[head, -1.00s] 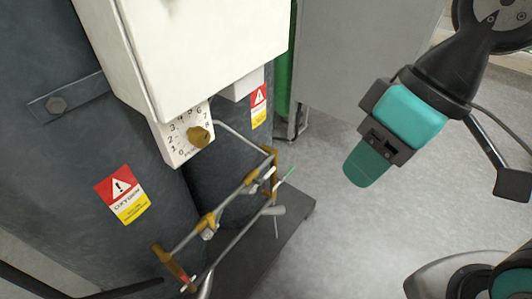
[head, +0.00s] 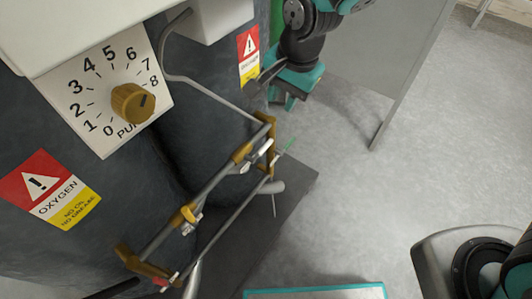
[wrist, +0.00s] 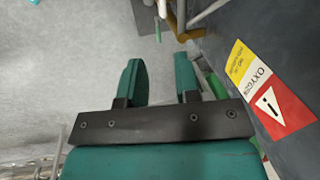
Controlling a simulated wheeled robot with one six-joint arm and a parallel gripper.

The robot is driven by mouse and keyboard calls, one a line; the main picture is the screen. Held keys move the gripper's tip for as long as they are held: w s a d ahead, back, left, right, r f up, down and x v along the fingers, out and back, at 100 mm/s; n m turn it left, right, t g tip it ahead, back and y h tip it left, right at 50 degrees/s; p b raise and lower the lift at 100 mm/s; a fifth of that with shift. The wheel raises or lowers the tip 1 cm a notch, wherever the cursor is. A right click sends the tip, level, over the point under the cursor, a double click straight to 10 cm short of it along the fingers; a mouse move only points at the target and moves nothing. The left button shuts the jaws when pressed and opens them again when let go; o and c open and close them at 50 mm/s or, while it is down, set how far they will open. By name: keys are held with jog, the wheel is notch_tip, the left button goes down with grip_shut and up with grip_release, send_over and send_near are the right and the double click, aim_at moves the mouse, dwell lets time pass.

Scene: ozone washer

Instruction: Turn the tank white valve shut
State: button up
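Small white valve handles sit on the brass-jointed pipe frame in front of the dark tanks: one near its far end (head: 256,160) and one midway (head: 192,220). A larger pale lever (head: 270,187) sticks out low beside the frame. I cannot tell which is the tank white valve. My gripper (head: 286,98) is above and beyond the frame's far end, beside the tank, apart from the white handles. In the wrist view its two green fingers (wrist: 158,82) are spread with nothing between them. Part of the brass and grey piping (wrist: 182,22) shows past the fingertips.
A numbered panel with a brass knob (head: 133,103) hangs below a white box at upper left. Dark tanks carry oxygen labels (head: 50,190). A dark base plate (head: 290,205) lies under the frame.

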aim_at(265, 146)
jog(key=shift+m, duration=0.5)
jog(key=x, duration=0.6)
jog(key=b+x, duration=0.1)
jog(key=x, duration=1.2)
jog(key=shift+w+a+f+b, duration=0.1)
jog(key=shift+w+f+b, duration=0.2)
jog(key=shift+w+b, duration=0.1)
grip_shut()
